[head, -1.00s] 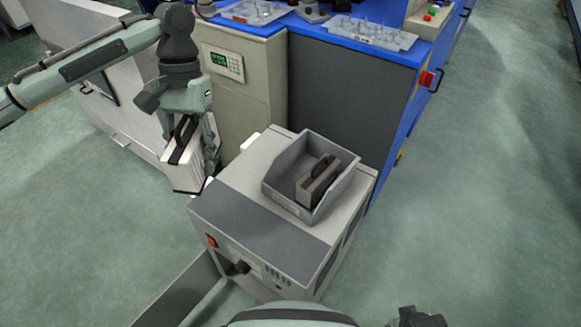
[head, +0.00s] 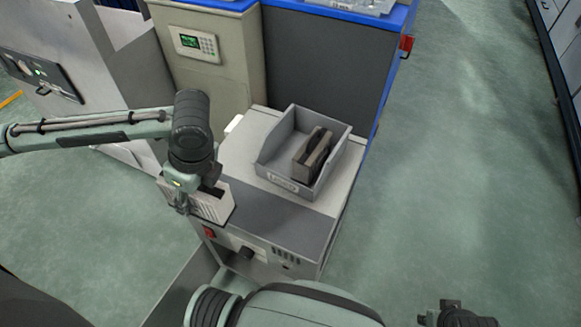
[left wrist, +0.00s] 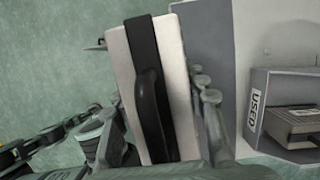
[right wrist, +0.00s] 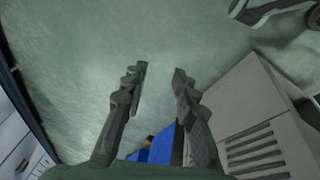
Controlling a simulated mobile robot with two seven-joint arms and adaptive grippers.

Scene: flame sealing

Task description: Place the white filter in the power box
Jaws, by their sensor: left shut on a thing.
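The white filter (head: 214,207), a pale block with a black strap and handle, is held in my left gripper (head: 185,200). It is at the power box's front left corner; I cannot tell whether they touch. The left wrist view shows the filter (left wrist: 118,65) upright between the fingers (left wrist: 160,110). The power box (head: 290,228) has a grey top band, a red switch and an open flap (head: 180,300) low at its front; its inside is hidden. My right gripper (right wrist: 160,75) is open and empty, at the head view's bottom right.
A grey bin (head: 327,180) marked USED (left wrist: 257,103) sits on the power box and holds a dirty brownish filter (head: 312,155). A beige cabinet with a keypad (head: 196,44) and a blue-topped bench (head: 320,10) stand behind. The floor to the right is clear.

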